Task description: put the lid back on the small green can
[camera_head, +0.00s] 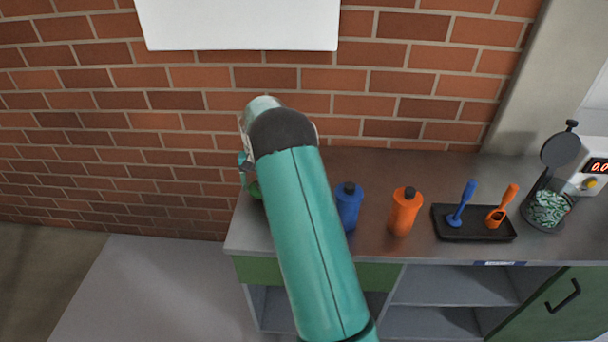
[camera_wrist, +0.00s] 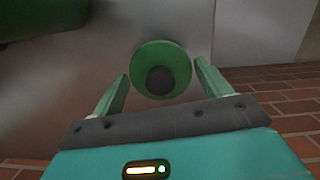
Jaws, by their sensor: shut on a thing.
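My gripper (camera_wrist: 162,68) is shut on a round green lid (camera_wrist: 140,73) with a dark round knob facing the wrist camera. One finger is on each side of the lid's rim. In the head view my arm covers most of the gripper. A small green part (camera_head: 254,189) shows below the arm's end, over the left end of the counter; I cannot tell whether it is the lid or the can. The small green can cannot be made out for certain in either view. Whether anything lies under the lid is hidden.
The metal counter (camera_head: 370,165) holds a blue bottle (camera_head: 348,208), an orange bottle (camera_head: 403,214), a black tray (camera_head: 474,233) with a blue and an orange tool, and a glass jar (camera_head: 547,211) beside a device with a display (camera_head: 592,175). A brick wall (camera_head: 200,95) stands behind.

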